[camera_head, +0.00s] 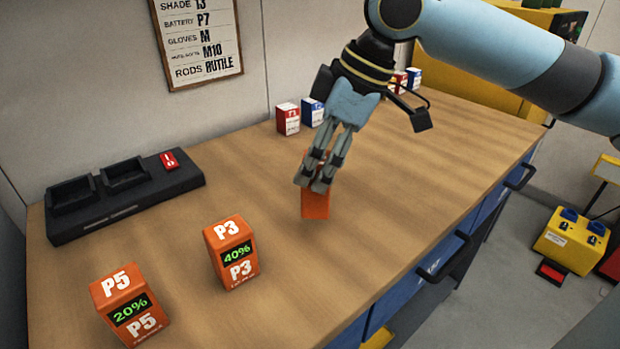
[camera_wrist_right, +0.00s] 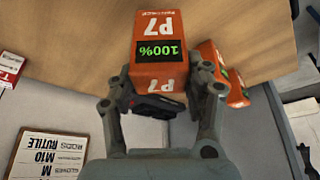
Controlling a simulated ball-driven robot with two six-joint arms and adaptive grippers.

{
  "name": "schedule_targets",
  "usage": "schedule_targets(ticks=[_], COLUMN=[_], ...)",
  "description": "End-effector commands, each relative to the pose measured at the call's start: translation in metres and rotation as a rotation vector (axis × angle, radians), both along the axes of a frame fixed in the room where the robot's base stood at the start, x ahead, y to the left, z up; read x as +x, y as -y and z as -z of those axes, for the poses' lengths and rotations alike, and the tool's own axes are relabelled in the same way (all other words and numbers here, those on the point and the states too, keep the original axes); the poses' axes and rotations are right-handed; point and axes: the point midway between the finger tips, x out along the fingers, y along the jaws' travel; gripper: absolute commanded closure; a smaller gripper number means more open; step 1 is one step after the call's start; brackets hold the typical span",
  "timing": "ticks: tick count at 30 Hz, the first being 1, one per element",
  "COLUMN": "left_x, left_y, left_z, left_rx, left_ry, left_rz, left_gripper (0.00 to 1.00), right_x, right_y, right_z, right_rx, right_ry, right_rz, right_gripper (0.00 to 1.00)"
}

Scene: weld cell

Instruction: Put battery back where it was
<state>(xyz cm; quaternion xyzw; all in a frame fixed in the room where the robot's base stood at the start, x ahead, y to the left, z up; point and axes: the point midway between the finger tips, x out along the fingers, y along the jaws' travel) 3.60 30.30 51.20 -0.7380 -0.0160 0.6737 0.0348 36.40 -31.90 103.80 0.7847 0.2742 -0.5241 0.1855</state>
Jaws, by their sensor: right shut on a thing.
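My right gripper (camera_head: 318,182) is shut on an orange battery (camera_head: 315,206). In the right wrist view this battery (camera_wrist_right: 160,50) reads P7 and 100%, and sits between the fingers (camera_wrist_right: 165,85). In the head view the fingers hide much of it, and I cannot tell whether it touches the bench. Two more orange batteries stand on the bench at the left: P3 (camera_head: 231,250) showing 40% and P5 (camera_head: 130,303) showing 20%. My left gripper is not in view.
A black charger (camera_head: 125,195) with two empty bays and a red switch lies at the bench's back left. Red and blue-white boxes (camera_head: 288,119) stand along the back. A sign (camera_head: 197,40) on the wall lists battery P7. The wooden bench (camera_head: 400,190) is clear to the right.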

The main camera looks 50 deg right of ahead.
Motion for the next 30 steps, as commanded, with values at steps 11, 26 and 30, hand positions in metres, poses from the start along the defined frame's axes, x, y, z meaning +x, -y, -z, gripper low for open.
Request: schedule_targets(ticks=[11,26,30], left_x=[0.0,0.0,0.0], left_y=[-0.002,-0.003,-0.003], left_z=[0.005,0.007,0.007], left_rx=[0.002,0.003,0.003], left_ry=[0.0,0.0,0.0], left_rz=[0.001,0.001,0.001], left_gripper=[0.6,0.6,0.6], right_x=[0.01,0.011,0.01], right_y=[-0.004,-0.004,-0.003], right_z=[0.023,0.049,0.049], right_rx=[0.004,0.001,0.0], right_ry=[-0.006,-0.003,-0.004], right_rz=[-0.001,-0.001,-0.001], right_gripper=[1.0,1.0,0.34])
